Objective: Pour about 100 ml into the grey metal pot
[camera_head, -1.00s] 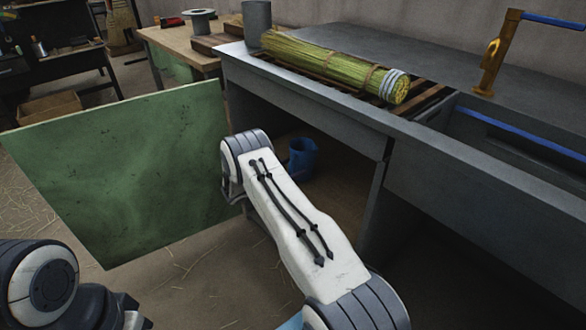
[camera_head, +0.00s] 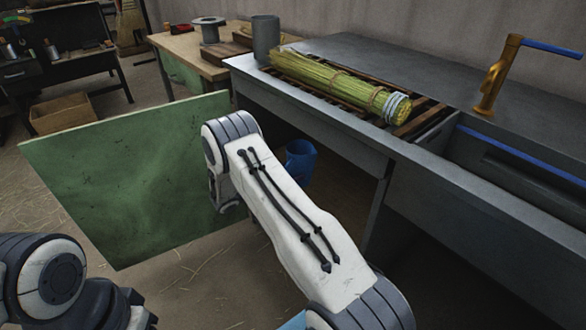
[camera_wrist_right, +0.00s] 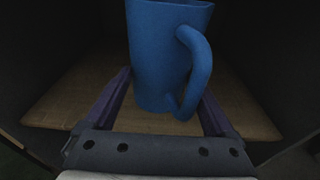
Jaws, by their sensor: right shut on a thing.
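The grey metal pot (camera_head: 266,38) stands upright at the far left end of the grey counter. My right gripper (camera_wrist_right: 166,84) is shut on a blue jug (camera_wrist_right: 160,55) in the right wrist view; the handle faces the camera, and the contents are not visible. In the head view, my right forearm hides the right gripper. A blue vessel (camera_head: 300,160) shows beside that arm, below the counter top; I cannot tell whether it is the held jug. My left arm is at the lower left, with its fingers not clear.
A straw bundle (camera_head: 340,85) lies on a slatted part of the counter (camera_head: 420,75), right of the pot. An orange tap (camera_head: 496,78) stands by a sink at the right. A green board (camera_head: 125,185) stands left of my right arm. A wooden table (camera_head: 185,47) is behind.

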